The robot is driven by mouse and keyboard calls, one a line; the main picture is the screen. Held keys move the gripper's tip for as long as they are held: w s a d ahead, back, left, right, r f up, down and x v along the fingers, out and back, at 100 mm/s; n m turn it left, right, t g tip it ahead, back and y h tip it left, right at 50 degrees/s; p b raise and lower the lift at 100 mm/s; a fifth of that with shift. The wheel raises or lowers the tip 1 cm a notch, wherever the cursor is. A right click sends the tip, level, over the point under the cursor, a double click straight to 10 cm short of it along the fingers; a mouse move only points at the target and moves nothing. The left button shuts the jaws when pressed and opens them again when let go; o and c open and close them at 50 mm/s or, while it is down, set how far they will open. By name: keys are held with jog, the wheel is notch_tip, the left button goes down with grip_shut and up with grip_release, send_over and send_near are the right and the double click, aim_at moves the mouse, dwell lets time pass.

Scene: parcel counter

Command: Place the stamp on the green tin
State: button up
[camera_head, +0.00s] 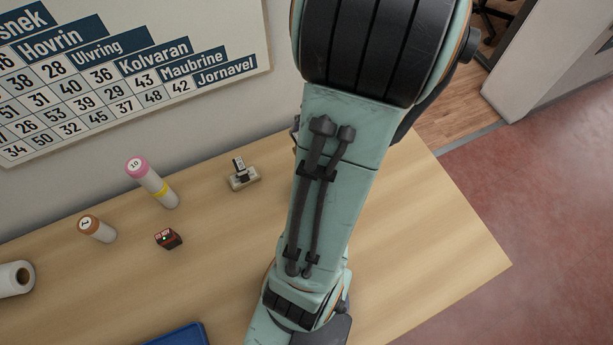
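A small dark block with a red top and pale marking (168,238) lies on the wooden counter left of my arm. It may be the stamp, but it is too small to be sure. A small beige block with a black upright part (243,177) stands farther back, near the wall; I cannot tell if it is a stamp. I see no green tin; my arm covers part of the counter. My arm comes down through the middle of the picture and runs out at the bottom edge. My gripper is not in view.
A pink-topped tube with a yellow band (155,184), a brown-topped tube (98,229) and a white roll (15,279) are on the left. A blue object (182,335) shows at the bottom edge. The counter (440,255) is bare right of my arm.

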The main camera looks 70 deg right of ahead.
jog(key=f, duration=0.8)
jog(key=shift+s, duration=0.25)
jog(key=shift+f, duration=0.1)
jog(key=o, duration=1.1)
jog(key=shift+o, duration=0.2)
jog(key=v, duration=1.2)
